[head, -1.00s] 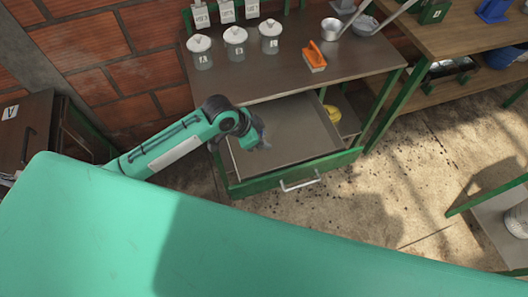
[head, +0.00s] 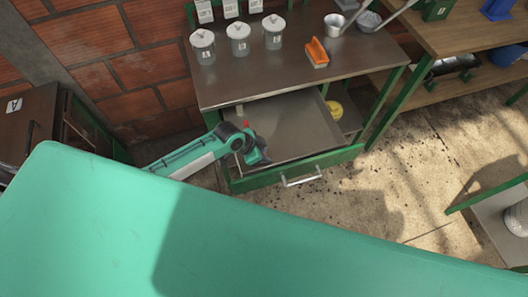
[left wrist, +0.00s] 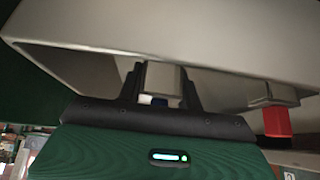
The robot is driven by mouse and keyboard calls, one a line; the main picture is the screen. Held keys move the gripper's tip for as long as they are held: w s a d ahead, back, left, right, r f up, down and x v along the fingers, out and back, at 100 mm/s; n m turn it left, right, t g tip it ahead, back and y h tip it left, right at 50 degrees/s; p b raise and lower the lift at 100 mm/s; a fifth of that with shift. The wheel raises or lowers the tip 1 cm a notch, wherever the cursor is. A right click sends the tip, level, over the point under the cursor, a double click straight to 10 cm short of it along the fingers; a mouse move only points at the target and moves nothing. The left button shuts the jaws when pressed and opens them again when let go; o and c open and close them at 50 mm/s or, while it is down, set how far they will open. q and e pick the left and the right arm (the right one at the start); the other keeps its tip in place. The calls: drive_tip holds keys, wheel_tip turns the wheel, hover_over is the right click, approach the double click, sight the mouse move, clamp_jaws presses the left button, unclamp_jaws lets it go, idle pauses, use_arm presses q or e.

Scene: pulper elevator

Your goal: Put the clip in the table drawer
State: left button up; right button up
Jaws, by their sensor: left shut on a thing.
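The table drawer (head: 300,136) is pulled open under the dark-topped table, with a green front and a metal handle. My left gripper (head: 259,158) is at the left part of the drawer, low over or inside it. In the left wrist view its fingers (left wrist: 164,88) are shut on a pale grey piece, taken to be the clip (left wrist: 162,77), with a blue bit below it. A red piece with a grey end (left wrist: 277,120) shows to the right; I cannot tell whether it belongs to the clip. In the head view the clip is mostly hidden. My right gripper is not in view.
A yellow object (head: 334,109) lies on the shelf beside the drawer. The rest of the drawer floor looks bare.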

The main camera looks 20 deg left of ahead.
use_arm(q)
drive_tip(key=o, duration=1)
drive_tip(key=shift+f, duration=0.1)
drive_tip(key=v, duration=1.2)
drive_tip(key=shift+b, duration=0.4)
